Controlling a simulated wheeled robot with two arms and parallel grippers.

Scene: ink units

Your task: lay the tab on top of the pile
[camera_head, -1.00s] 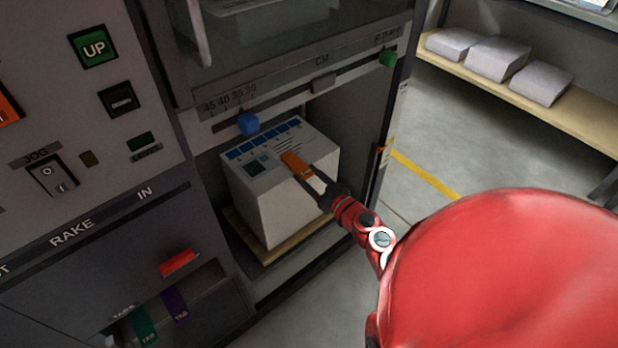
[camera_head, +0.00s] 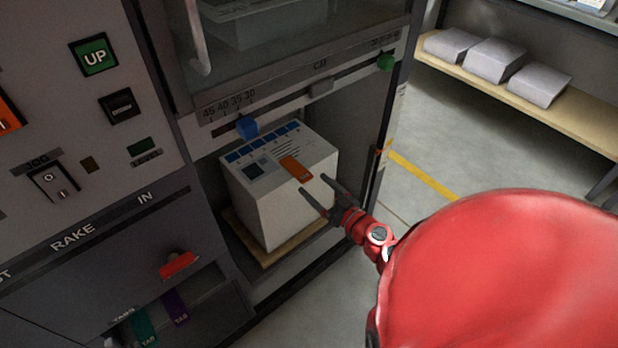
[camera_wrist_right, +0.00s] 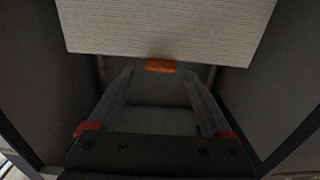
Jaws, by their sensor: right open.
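The orange tab (camera_head: 296,168) lies on top of the pile (camera_head: 278,200), a white paper stack with a blue and grey printed top sheet, in the machine's bay. My right gripper (camera_head: 318,186) is open and empty, just in front of the pile's near right edge, apart from the tab. In the right wrist view the tab's orange end (camera_wrist_right: 160,66) sticks out past the edge of the pile (camera_wrist_right: 165,30), ahead of the open fingers (camera_wrist_right: 160,85). My left gripper is not in view.
The pile stands on a wooden board (camera_head: 262,252). A blue slider (camera_head: 247,127) sits on the scale above the bay. A purple tab (camera_head: 175,306) and a green tab (camera_head: 143,328) are in a slot lower left. A shelf (camera_head: 590,127) bears paper stacks.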

